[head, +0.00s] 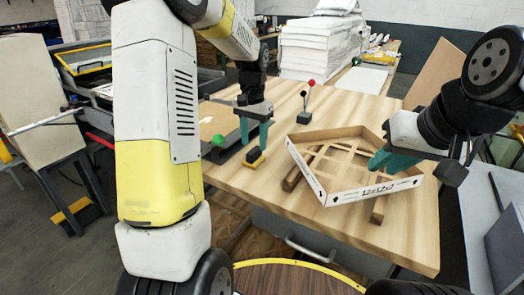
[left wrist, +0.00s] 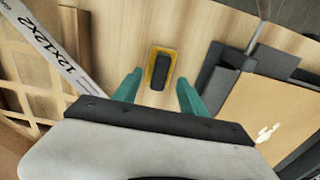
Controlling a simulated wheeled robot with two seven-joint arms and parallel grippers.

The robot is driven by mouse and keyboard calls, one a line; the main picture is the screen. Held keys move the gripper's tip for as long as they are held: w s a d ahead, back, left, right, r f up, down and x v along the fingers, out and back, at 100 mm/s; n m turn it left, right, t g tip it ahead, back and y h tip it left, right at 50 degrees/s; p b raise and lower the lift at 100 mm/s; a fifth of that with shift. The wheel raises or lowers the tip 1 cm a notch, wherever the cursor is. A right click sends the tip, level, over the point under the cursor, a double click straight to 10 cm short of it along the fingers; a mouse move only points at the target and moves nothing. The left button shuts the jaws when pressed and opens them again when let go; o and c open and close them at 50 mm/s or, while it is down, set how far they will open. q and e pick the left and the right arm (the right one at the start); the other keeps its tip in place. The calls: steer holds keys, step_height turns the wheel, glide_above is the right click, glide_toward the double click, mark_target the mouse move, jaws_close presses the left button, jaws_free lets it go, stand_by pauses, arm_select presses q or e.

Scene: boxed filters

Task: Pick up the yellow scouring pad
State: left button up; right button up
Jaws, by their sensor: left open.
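The yellow scouring pad (head: 254,159) lies on the wooden table, with a dark block on its top. In the left wrist view the pad (left wrist: 152,72) lies just ahead of the fingers, its yellow rim showing around the dark part. My left gripper (head: 254,136) points down above the pad, its teal fingers apart and empty. In the left wrist view the left gripper (left wrist: 159,82) has a finger to either side of the line to the pad. My right gripper (head: 388,162) is over the open filter box, and its finger gap is unclear.
The white filter box (head: 375,191) marked 12x12x2 sits right of the pad on wooden strips. A lever with a red knob (head: 311,83) stands behind it. A green ball (head: 218,140) and a dark-edged board (left wrist: 255,100) are beside the pad. Bare table lies around the pad.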

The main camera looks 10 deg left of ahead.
mark_target(254, 150)
arm_select(q)
step_height(254, 150, down, 4)
steer(key=shift+f, duration=0.25)
steer(key=shift+c, duration=0.4)
jaws_close()
